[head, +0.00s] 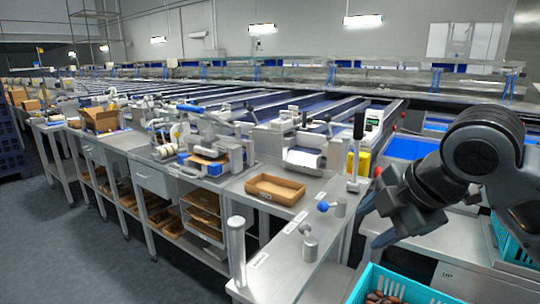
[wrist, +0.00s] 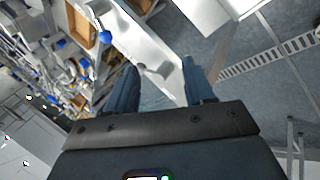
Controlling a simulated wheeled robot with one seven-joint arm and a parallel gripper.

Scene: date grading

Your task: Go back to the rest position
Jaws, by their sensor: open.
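My gripper (head: 372,226) is at the right of the head view, above the floor gap between the steel bench (head: 292,245) and the teal crate (head: 366,283). In the wrist view my gripper (wrist: 160,82) shows two dark blue fingers set wide apart with nothing between them. Beyond the fingers in that view lie the pale bench top (wrist: 150,48) and the grey floor. My gripper touches nothing that I can see.
The teal crate holds brown dates (head: 383,298). A cardboard tray (head: 275,189) and a blue-knobbed lever (head: 323,206) are on the bench left of my gripper. A steel post (head: 236,252) stands at its near corner. Open floor (head: 95,255) is at left.

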